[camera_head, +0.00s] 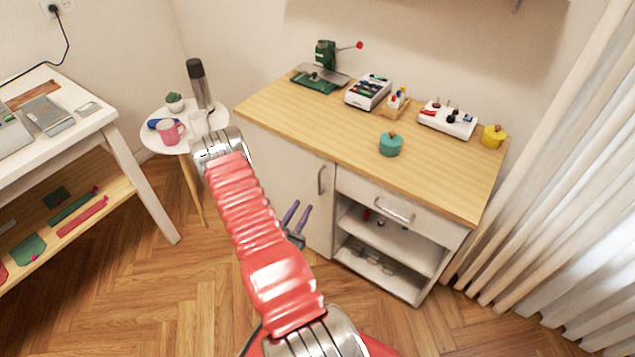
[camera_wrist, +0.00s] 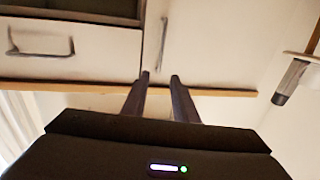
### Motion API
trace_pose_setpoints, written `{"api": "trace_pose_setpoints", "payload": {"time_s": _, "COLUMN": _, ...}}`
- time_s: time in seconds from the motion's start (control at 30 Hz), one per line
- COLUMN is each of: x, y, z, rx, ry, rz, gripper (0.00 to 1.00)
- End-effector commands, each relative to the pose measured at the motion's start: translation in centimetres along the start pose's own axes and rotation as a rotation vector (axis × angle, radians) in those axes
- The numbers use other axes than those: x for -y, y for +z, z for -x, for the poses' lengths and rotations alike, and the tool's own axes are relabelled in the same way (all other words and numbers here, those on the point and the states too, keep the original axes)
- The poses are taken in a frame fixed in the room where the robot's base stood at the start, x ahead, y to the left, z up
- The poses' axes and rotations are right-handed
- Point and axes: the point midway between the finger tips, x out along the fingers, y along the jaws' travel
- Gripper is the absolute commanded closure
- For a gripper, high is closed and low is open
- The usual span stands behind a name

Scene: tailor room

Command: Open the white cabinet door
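The white cabinet door (camera_head: 285,160) is on the left front of the wooden-topped cabinet and looks closed. Its upright metal handle (camera_head: 321,180) is near the door's right edge. In the wrist view, which shows the cabinet upside down, the door (camera_wrist: 205,45) and its handle (camera_wrist: 163,35) are at the top. My gripper (camera_head: 299,209) is in front of the door, left of and lower than the handle in the head view. Its two dark fingers (camera_wrist: 161,77) are apart with an empty gap, pointing toward the handle without visible contact. My red arm hides part of the door.
A drawer with a handle (camera_head: 393,210) and open shelves (camera_head: 390,240) are right of the door. A round white side table (camera_head: 155,140) with a pink mug (camera_head: 170,132) and a flask stands left. Curtains (camera_head: 560,190) hang at right. Wooden floor is clear in front.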

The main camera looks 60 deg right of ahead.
Motion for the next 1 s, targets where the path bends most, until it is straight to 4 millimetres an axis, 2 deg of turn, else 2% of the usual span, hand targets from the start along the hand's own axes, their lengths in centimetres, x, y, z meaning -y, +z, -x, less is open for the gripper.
{"api": "trace_pose_setpoints", "payload": {"time_s": 0.27, "x": -0.1, "y": -0.1, "z": -2.8, "rx": -0.002, "ry": 0.003, "rz": -0.002, "gripper": 0.74}}
{"api": "trace_pose_setpoints", "payload": {"time_s": 0.8, "x": -0.1, "y": -0.1, "z": -10.8, "rx": -0.001, "ry": 0.002, "rz": -0.001, "gripper": 0.74}}
{"api": "trace_pose_setpoints", "payload": {"time_s": 1.0, "x": 0.1, "y": 0.0, "z": -12.9, "rx": 0.0, "ry": -0.001, "rz": -0.001, "gripper": 0.74}}
